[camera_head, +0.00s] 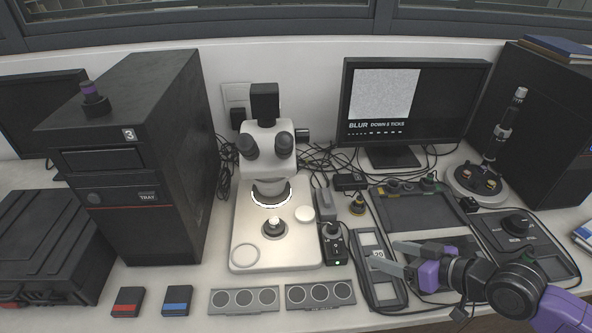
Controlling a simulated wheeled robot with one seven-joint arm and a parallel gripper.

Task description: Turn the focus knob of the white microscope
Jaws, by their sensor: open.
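The white microscope (268,138) stands upright in the middle of the bench, with dark eyepieces and a black camera on top. A lit ring glows under its head, above the pale base (296,254). A dark knob-like part (302,135) shows just right of the head; I cannot tell for sure that it is the focus knob. My gripper (393,258) is open and empty at the right front, above the dark flat devices, well apart from the microscope. Its fingers point left.
A monitor (456,101) shows a grey noisy picture, "BLUR" and a line like "DOWN 6 TICKS". A small black box with a knob (333,250) stands right of the base. A console with a dial (541,258) lies right. A black tower (165,205) stands left. Cables lie behind.

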